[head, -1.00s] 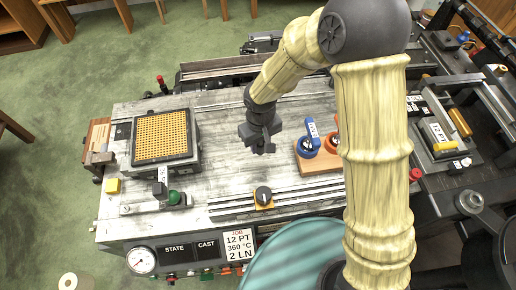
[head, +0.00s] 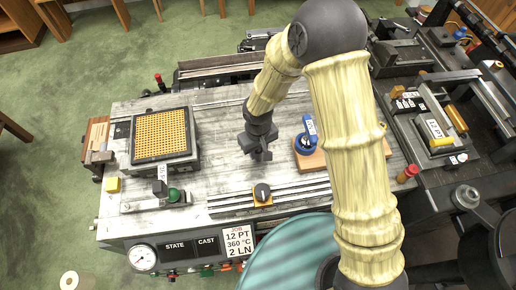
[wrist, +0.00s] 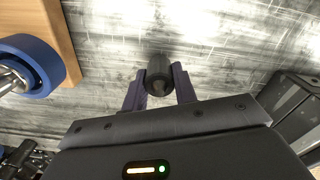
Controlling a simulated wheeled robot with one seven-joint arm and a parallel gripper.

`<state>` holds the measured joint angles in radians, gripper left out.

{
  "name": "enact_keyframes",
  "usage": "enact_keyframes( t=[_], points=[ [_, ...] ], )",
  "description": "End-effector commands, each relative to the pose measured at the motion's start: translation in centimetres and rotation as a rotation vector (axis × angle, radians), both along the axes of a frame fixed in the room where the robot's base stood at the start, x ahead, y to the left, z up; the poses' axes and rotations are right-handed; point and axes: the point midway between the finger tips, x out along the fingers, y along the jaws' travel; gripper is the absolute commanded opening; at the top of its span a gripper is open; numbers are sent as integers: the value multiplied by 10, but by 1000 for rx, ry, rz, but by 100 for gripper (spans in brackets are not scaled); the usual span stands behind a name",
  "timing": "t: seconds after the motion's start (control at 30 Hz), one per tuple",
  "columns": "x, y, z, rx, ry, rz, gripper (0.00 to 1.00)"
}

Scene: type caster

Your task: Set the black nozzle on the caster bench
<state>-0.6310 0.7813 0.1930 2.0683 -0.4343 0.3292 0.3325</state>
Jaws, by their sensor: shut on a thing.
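The black nozzle (wrist: 158,76) is a short dark cylinder between my gripper's two fingers in the wrist view. My gripper (wrist: 158,90) is shut on it. In the head view my gripper (head: 260,156) points down over the middle of the caster bench (head: 220,165), a worn grey metal top. The nozzle is too small and dark to pick out from the fingers there. In the wrist view the bench surface lies close behind the nozzle, with a dark shadow beside it. I cannot tell whether the nozzle touches the bench.
A wooden block (head: 313,161) with a blue ring-shaped piece (head: 306,144) stands just right of my gripper. A black-framed tray with an orange grid (head: 162,135) sits at left. A rail with a black knob (head: 262,192) runs in front. Bare bench lies between.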

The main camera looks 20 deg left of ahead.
Motion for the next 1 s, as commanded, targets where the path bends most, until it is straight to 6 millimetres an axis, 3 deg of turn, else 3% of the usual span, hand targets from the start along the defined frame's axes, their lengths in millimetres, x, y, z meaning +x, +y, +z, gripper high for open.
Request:
enact_keyframes(
  t=[0.13, 0.17, 0.27, 0.67, 0.87, 1.0],
  points=[
    [0, 0, -3, 0, 0, -1, 0],
    [0, 0, -3, 0, 0, -1, 32],
    [0, 0, -2, 0, 0, -1, 50],
    [0, 0, 3, 1, -1, -1, 50],
    [1, 1, 26, 4, -3, -1, 50],
    [1, 1, 52, 4, -5, -2, 50]
  ],
)
